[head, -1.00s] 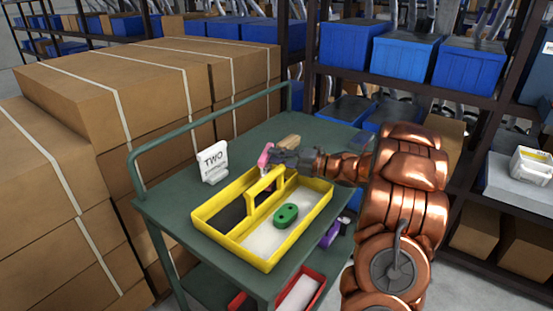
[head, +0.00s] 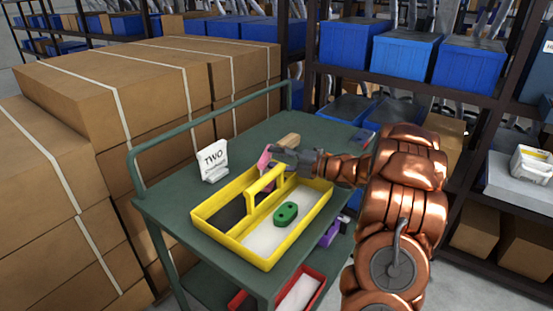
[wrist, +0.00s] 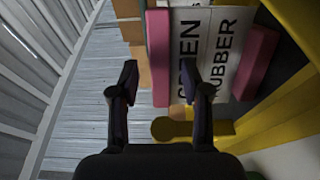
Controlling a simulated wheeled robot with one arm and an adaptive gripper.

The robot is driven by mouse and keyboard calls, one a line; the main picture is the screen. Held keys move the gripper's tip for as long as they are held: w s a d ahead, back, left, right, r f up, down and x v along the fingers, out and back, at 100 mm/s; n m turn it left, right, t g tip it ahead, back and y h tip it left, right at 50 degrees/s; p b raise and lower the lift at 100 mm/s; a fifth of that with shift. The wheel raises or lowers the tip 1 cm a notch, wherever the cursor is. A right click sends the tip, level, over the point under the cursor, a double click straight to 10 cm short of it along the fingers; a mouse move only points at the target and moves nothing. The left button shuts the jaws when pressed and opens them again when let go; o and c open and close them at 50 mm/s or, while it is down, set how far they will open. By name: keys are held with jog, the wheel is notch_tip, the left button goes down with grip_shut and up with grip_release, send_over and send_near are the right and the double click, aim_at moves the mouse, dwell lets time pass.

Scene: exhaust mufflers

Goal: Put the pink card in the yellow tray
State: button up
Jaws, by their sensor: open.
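The pink card (head: 263,161) shows in the head view at the back edge of the yellow tray (head: 316,218), beside its handle. My gripper (head: 278,155) is at its right, with open fingers. In the wrist view a pink strip (wrist: 157,58) shows between the two spread fingertips (wrist: 160,82); I cannot tell whether it touches either finger. The tray's yellow wall (wrist: 285,120) is at the lower right there. The tray has a dark compartment and a pale one with a green piece (head: 286,214) in it.
A tan block (head: 289,140) lies behind my gripper. Cardboard boxes (head: 110,85) stack at left.

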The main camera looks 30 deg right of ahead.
jog(key=shift+r+p, duration=0.2)
jog(key=shift+p, duration=0.1)
jog(key=b+v, duration=0.2)
jog(key=v, duration=1)
dwell(0.5)
jog(key=w+d+r+m+h+p, duration=0.2)
jog(key=w+r+m+h+p, duration=0.3)
jog(key=w+r+m+h, duration=0.75)
jog(key=s+a+f+m+g+p, duration=0.2)
jog(key=s+a+m+g, duration=0.2)
jog(key=s+a, duration=0.6)
jog(key=s+a+f+m+g+y+p, duration=0.1)
jog(key=s+a+m+g, duration=0.3)
jog(key=s+a, duration=0.7)
jog(key=s+a+f+m+g+p, duration=0.3)
jog(key=s+a+m+g, duration=0.2)
jog(key=s, duration=1.8)
jog(key=a+g, duration=0.3)
jog(key=a, duration=0.3)
jog(key=shift+s+a+f, duration=0.2)
jog(key=shift+s+f, duration=0.1)
jog(key=shift+f, duration=0.1)
